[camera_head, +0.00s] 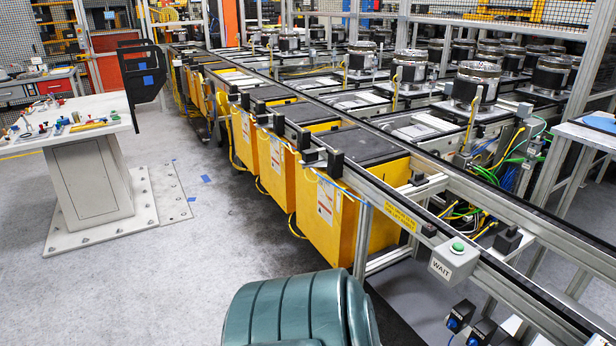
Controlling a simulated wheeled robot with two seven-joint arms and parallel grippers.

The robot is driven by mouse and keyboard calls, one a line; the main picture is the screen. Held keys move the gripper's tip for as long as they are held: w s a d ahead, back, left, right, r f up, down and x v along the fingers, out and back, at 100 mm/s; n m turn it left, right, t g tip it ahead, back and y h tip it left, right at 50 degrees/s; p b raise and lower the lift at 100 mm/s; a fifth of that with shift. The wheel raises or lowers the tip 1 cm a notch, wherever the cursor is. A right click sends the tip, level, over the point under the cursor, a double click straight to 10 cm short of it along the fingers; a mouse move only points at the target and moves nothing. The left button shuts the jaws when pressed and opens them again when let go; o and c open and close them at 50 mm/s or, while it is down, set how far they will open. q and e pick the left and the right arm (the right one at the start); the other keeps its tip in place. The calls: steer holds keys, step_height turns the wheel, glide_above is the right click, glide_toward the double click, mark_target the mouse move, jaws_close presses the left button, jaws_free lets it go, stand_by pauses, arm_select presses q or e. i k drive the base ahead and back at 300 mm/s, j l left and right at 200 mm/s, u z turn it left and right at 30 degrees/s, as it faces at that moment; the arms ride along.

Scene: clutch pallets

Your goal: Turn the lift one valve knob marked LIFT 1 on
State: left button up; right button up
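Black valve boxes with blue knobs (454,324) are mounted low on the conveyor frame at the bottom right. A second box (482,331) sits to the right of the first, and a third dark one is partly cut off by the bottom edge. Their markings are too small to read, so I cannot tell which is LIFT 1 or how its knob is turned. Neither of my grippers is in view.
A grey WAIT box (454,258) with a green button is on the rail above the valves. Yellow bins (335,215) line the conveyor (450,180). A white pedestal table (85,115) stands at left.

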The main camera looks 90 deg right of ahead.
mark_target(452, 322)
steer(key=z, duration=4.1)
